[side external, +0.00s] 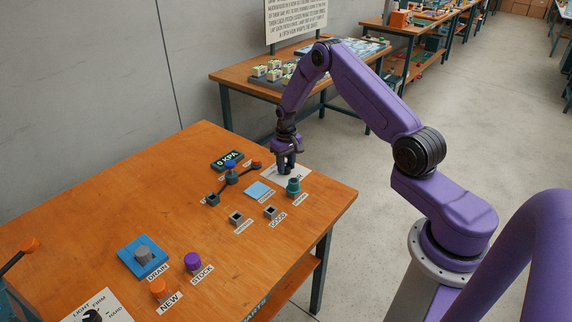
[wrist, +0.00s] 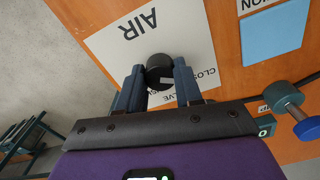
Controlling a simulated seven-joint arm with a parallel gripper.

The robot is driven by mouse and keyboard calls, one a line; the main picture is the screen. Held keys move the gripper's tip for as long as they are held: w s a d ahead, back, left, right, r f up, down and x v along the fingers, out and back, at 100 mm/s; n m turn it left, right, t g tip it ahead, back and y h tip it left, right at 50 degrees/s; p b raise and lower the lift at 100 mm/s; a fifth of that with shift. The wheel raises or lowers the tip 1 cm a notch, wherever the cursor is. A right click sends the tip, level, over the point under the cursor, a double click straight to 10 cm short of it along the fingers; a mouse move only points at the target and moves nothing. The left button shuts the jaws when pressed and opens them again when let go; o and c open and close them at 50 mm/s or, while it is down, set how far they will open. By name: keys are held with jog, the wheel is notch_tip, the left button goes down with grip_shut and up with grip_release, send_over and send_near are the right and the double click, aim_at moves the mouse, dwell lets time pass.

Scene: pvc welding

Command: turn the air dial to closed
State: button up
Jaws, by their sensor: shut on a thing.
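The air dial (wrist: 160,72) is a dark round knob on a white card (wrist: 120,48) lettered "AIR" in the wrist view. Part of the word "CLOSED" shows on the card to the right of the dial. My gripper (wrist: 158,82) is shut on the dial, one finger on each side of it. In the side view my gripper (side external: 286,167) points down over the card (side external: 298,174) at the table's far right part, and it mostly hides the dial. A pale mark shows on the dial's side, but its exact setting cannot be told.
A teal fitting (side external: 293,186) stands close to my gripper. A blue pad (side external: 259,191), a "0 KPA" display (side external: 227,160) and a blue-topped valve (side external: 231,172) are to the left. Grey square sockets (side external: 270,212) stand nearer the front. The table's right edge is close.

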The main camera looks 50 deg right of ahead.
aim_at(286, 165)
jog(key=o, duration=1)
jog(key=shift+o, duration=0.2)
notch_tip(286, 165, up, 18)
jog(key=shift+f, duration=0.25)
